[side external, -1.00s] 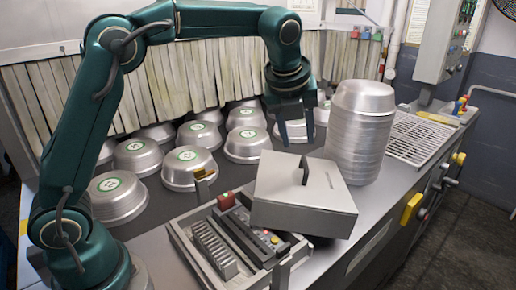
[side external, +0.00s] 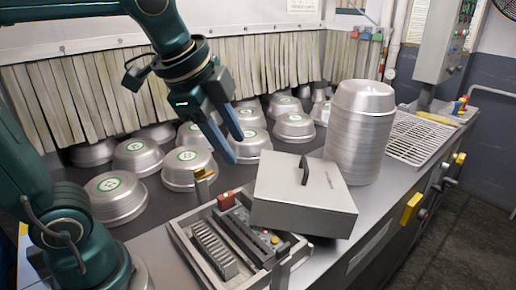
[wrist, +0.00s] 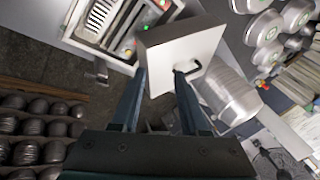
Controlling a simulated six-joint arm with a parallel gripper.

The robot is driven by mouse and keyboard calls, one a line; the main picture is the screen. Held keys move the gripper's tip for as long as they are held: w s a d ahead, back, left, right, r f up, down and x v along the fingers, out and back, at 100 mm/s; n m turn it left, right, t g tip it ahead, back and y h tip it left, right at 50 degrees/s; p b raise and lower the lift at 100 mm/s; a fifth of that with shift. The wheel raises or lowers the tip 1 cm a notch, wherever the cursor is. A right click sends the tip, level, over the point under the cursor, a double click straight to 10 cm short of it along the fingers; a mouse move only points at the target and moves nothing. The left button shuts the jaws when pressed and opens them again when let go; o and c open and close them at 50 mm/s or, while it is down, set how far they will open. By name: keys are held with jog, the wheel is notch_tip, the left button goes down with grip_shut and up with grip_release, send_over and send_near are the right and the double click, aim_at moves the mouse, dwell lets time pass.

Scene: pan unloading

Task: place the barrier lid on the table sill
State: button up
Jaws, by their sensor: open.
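The barrier lid (side external: 300,205) is a grey metal box-like cover with a dark handle (side external: 305,170) on top. It sits skewed at the right end of the open control recess (side external: 185,240), partly over it. In the wrist view the lid (wrist: 205,42) lies beyond my fingertips, its handle (wrist: 188,69) near the right finger. My gripper (side external: 234,148) is open and empty, pointing down to the right, above and left of the lid, apart from the handle. The bare metal table sill (side external: 395,205) runs along the front right edge.
A tall stack of pans (side external: 358,135) stands close behind the lid on the right. Several upturned pans (side external: 190,172) fill the left and back. A slotted grate (side external: 418,138) lies right of the stack. Below the table edge are yellow handles (side external: 411,207).

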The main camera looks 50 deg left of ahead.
jog(key=s+f+n, duration=0.6)
jog(key=s+n, duration=0.2)
jog(key=n, duration=0.3)
jog(key=shift+f+h, duration=0.3)
jog(key=shift+s, duration=0.1)
jog(key=shift+c, duration=0.3)
